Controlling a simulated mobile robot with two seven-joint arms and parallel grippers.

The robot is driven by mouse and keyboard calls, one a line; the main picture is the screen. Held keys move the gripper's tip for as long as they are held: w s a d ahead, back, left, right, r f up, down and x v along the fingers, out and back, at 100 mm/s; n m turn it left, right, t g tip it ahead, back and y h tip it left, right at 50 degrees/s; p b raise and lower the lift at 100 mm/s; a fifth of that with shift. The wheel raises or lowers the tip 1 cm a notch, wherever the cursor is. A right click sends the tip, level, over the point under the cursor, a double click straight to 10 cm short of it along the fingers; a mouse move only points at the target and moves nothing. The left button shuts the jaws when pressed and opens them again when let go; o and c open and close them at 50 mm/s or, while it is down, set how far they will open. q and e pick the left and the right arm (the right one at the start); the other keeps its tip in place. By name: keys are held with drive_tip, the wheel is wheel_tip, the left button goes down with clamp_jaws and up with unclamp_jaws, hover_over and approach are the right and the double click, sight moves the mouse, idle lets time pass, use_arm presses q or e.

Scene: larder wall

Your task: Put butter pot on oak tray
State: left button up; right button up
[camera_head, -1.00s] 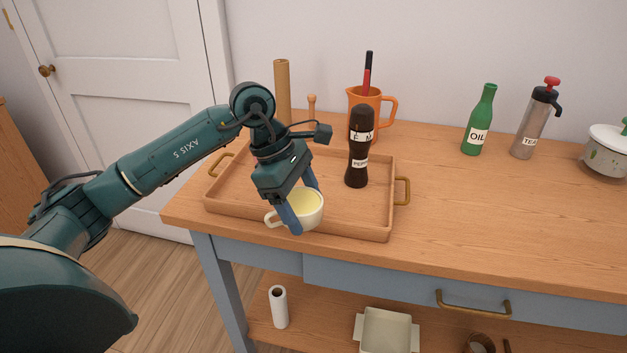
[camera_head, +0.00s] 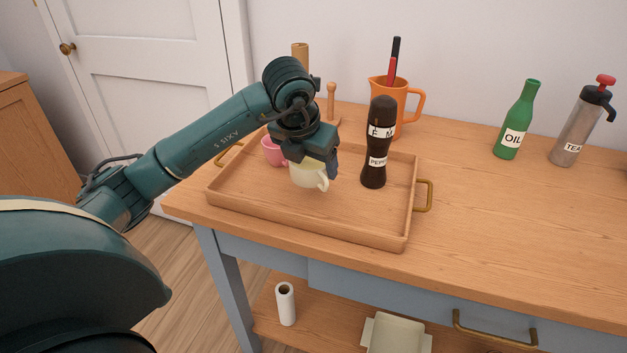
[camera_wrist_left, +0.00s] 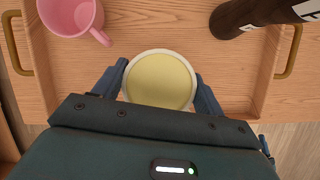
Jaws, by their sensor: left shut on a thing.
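The butter pot (camera_head: 308,176) is a cream cup with a handle and a pale yellow top. My left gripper (camera_head: 318,168) is shut on it, with a finger on each side in the left wrist view, where the round yellow top (camera_wrist_left: 160,80) shows between them. The oak tray (camera_head: 300,222) is a wooden tray with brass handles on the table. The pot is over the tray's middle; I cannot tell whether it touches the tray floor. My right gripper is not in view.
A pink mug (camera_head: 273,151) stands on the tray left of the pot. A dark pepper mill (camera_head: 376,150) stands on the tray to the right. Behind are an orange jug (camera_head: 410,100) and wooden posts. A green oil bottle (camera_head: 516,120) and a flask (camera_head: 578,130) stand farther right.

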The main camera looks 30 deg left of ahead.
sight(311, 195)
use_arm(q)
wheel_tip(311, 195, down, 5)
drive_tip(key=shift+r, duration=0.15)
drive_tip(key=shift+f, duration=0.25)
drive_tip(key=o, duration=1.2)
drive_tip(key=shift+r, duration=0.2)
drive_tip(key=v, duration=1.1)
drive_tip(key=shift+s+r, duration=0.15)
drive_tip(key=shift+r, duration=0.25)
